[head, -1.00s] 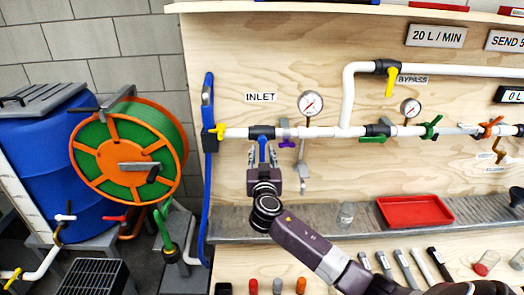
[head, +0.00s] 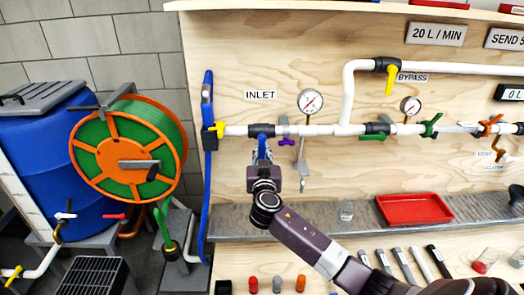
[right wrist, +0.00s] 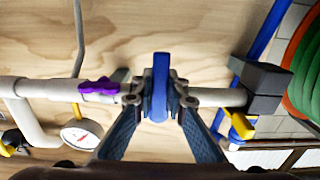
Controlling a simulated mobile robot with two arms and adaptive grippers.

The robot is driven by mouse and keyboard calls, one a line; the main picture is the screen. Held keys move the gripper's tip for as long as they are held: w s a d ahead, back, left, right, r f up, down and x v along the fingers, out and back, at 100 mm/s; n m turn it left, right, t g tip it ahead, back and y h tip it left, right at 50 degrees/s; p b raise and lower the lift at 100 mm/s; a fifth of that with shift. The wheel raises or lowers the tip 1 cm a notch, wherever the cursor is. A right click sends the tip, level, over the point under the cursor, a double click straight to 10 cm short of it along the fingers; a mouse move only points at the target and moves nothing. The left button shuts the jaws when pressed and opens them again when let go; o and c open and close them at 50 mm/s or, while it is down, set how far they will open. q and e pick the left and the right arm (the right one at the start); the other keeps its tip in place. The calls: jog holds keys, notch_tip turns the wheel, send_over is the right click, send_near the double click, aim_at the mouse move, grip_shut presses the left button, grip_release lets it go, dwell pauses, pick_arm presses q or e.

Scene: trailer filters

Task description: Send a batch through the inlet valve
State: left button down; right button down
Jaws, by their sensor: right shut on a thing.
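The inlet valve (head: 262,131) is a black body on the white pipe, below the INLET label (head: 261,95). Its blue lever (right wrist: 160,85) hangs straight down, across the pipe. My right gripper (head: 262,156) is shut on this blue lever, coming from below. In the right wrist view, the fingers (right wrist: 160,108) press on both sides of the lever. The gripper and wrist hide the lower part of the lever in the head view. My left gripper is not in view.
A purple handle (head: 287,142), a pressure gauge (head: 311,102) and a yellow bypass handle (head: 390,82) are to the right. A green hose reel (head: 128,155) and blue barrel (head: 48,165) stand left.

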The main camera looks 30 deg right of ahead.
jog(key=shift+s+d+n+b, duration=0.2)
jog(key=shift+d+n+b, duration=0.15)
jog(key=shift+n, duration=0.65)
jog(key=shift+s+d+r+n, duration=0.15)
jog(key=shift+d+n, duration=0.1)
jog(key=shift+n, duration=0.65)
jog(key=shift+s+d+r+n, duration=0.1)
jog(key=shift+s+d+n, duration=0.1)
jog(key=shift+n, duration=0.7)
jog(key=c, duration=1.9)
grip_release()
jog(key=shift+w, duration=0.1)
